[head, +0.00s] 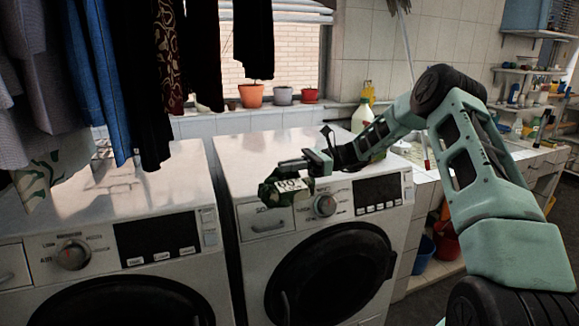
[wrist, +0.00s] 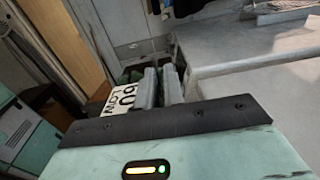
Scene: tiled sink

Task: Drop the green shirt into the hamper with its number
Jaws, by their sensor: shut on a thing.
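The green shirt (head: 272,198) is a small dark green bundle in the head view, hanging in front of the right washing machine's top edge. A white tag (head: 289,186) with black print is on it. In the wrist view the tag (wrist: 122,98) seems to read 60, with a smaller word that I cannot read surely. My gripper (head: 290,168) is shut on the shirt; its two grey fingers (wrist: 160,88) hide part of the cloth in the wrist view. No hamper can be made out in either view.
Two white washing machines stand side by side, the right one (head: 250,150) under my gripper. Dark clothes (head: 145,80) hang at the upper left. A bottle (head: 362,115) stands behind my arm. Red and blue buckets (head: 447,240) sit at the right.

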